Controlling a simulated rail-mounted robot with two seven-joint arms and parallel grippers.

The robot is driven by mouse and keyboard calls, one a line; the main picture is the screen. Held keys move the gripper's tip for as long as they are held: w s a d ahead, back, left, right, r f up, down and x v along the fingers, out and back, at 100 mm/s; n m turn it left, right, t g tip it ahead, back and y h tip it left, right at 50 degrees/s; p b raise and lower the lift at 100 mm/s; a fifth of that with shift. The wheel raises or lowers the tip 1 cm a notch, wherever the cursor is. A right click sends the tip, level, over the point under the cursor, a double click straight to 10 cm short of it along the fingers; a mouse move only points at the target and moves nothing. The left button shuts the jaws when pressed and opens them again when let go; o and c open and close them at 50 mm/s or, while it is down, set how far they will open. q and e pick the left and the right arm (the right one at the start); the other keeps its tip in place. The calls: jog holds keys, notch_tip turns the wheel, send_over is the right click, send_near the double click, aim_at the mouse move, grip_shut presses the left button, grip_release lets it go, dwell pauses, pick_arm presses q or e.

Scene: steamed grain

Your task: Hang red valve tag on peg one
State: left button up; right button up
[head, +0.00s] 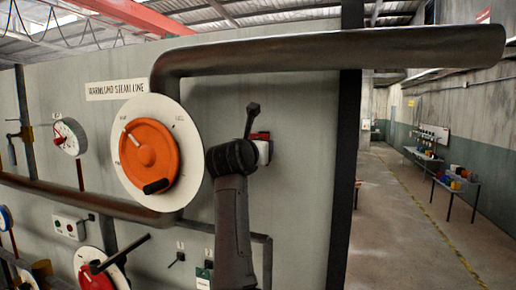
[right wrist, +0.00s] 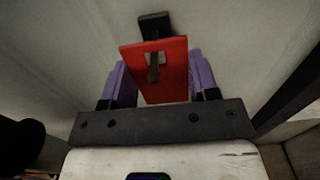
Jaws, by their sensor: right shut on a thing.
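The red valve tag (right wrist: 130,67) is upright between the purple fingers of my right gripper (right wrist: 157,90), which is shut on it. A dark rod (right wrist: 153,72) shows at the tag's hole, with a black block (right wrist: 154,24) just beyond its upper edge. I cannot tell whether the rod passes through the hole. In the head view, the tag (head: 262,135) is a small red patch beside the pale gripper, partly hidden. A dark upright piece (head: 251,118) stands just left of it. I cannot read a peg number there. My left gripper is out of view.
The orange valve wheel (head: 150,150) on its white disc (head: 189,128) stands just left of the gripper. A thick pipe (head: 330,50) runs above. Small dark pegs (head: 178,258) sit low on the grey panel (head: 305,150). The panel ends at a dark post (head: 346,150).

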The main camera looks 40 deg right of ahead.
jog(key=shift+s+a+b, duration=0.25)
jog(key=shift+a+b, duration=0.05)
jog(key=shift+a, duration=0.1)
dwell(0.5)
jog(key=shift+s+a, duration=0.2)
jog(key=shift+a, duration=0.1)
jog(key=shift+s+a+b, duration=0.2)
jog(key=shift+a+b, duration=0.1)
jog(key=shift+b, duration=0.1)
jog(key=shift+s+a, duration=0.15)
jog(key=shift+a, duration=0.15)
jog(key=shift+s+a+r+b, duration=0.1)
jog(key=shift+s+a+b, duration=0.1)
jog(key=shift+b, duration=0.1)
jog(key=shift+b+v, duration=1.25)
jog(key=shift+v, duration=1.7)
jog(key=shift+w, duration=0.1)
